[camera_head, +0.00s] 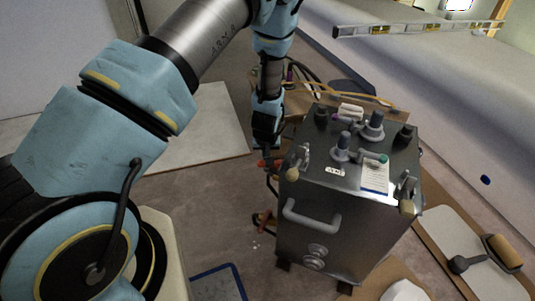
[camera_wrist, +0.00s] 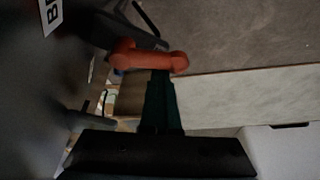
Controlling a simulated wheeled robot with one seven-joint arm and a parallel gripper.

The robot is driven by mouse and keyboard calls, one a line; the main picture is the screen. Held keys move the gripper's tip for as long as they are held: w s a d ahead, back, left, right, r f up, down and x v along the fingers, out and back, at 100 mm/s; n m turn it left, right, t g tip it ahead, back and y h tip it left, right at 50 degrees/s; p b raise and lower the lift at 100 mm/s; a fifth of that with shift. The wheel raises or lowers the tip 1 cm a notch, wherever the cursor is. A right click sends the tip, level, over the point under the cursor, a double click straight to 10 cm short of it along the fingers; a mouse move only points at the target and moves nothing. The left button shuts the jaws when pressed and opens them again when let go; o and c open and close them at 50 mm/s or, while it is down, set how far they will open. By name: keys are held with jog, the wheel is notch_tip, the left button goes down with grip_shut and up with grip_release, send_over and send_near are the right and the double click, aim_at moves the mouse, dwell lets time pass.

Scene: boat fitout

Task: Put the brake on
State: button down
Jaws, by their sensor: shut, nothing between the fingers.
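A grey metal cabinet (camera_head: 330,205) with knobs on top stands right of centre in the head view. A red lever (camera_wrist: 148,57) shows in the wrist view beside the cabinet's dark side, near a white label (camera_wrist: 49,14) with cut-off lettering that starts "B". In the head view a small part of the red lever (camera_head: 264,163) shows at the cabinet's left side. My gripper (camera_head: 268,148) points down there, its fingers shut and empty. In the wrist view my gripper (camera_wrist: 161,78) has its tips at the lever's edge; I cannot tell whether they touch. The lever's far end is partly hidden.
A pale panel (camera_head: 205,125) lies on the floor at left. Cables (camera_head: 300,75) run behind the cabinet. A board with a wooden-handled tool (camera_head: 502,250) lies at right. Open floor shows left of the cabinet.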

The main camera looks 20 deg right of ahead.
jog(key=shift+s+a, duration=0.4)
jog(key=shift+s, duration=0.15)
jog(key=shift+s+a, duration=0.15)
jog(key=shift+s, duration=0.85)
